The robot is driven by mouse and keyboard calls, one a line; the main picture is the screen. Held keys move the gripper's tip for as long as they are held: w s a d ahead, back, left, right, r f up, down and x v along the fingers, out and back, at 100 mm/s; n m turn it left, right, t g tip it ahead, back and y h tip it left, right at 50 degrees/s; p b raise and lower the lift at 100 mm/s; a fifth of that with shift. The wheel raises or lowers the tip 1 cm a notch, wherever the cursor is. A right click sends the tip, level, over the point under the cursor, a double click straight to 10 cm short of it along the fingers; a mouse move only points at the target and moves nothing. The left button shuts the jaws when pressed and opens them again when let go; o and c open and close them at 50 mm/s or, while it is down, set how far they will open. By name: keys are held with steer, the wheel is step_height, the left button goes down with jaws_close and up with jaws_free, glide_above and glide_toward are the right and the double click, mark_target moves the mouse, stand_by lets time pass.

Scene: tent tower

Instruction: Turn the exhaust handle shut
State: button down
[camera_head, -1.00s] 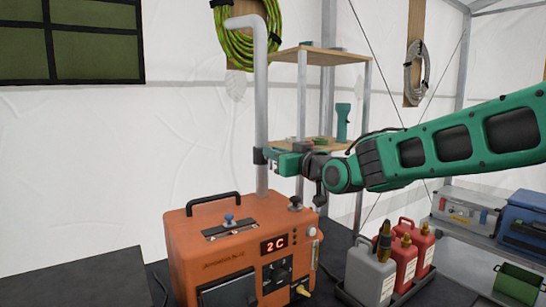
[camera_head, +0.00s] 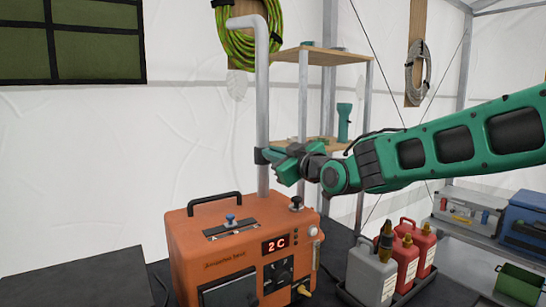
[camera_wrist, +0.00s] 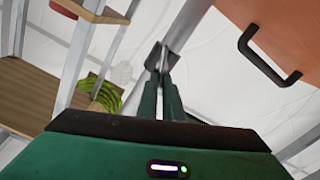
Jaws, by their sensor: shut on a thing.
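The grey exhaust pipe (camera_head: 262,100) rises from the top of the orange heater (camera_head: 240,245) and bends left at its top. A dark collar (camera_head: 259,156) sits around the pipe about midway up, where the exhaust handle is. My gripper (camera_head: 274,154) is right beside this collar, shut on the handle; the handle is mostly hidden by the fingers. In the wrist view the two green fingers (camera_wrist: 162,80) are close together, their tips against a small dark part in front of the pipe (camera_wrist: 188,25).
A shelf unit (camera_head: 308,55) stands behind the pipe, with a green torch on it. Grey and red canisters (camera_head: 372,272) stand in a tray right of the heater. The heater has a black carrying handle (camera_head: 213,202) and its display reads 2C. Space left of the pipe is clear.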

steer(key=n, duration=0.2)
steer(key=f+n, duration=0.1)
steer(key=n, duration=0.3)
steer(key=shift+s+a+f, duration=0.25)
steer(key=shift+a+f, duration=0.05)
steer(key=n, duration=0.3)
steer(key=shift+f+n, duration=0.25)
steer(key=shift+n, duration=0.15)
steer(key=shift+a+f+n, duration=0.1)
steer(key=shift+f+n, duration=0.05)
steer(key=shift+n, duration=0.65)
steer(key=shift+f+n, duration=0.15)
steer(key=shift+n, duration=0.65)
steer(key=c, duration=2)
jaws_free()
steer(key=shift+o, duration=0.4)
steer(key=shift+r, duration=0.15)
steer(key=shift+s, duration=0.1)
steer(key=v, duration=1)
steer(key=shift+s+d, duration=0.25)
steer(key=shift+d, duration=0.05)
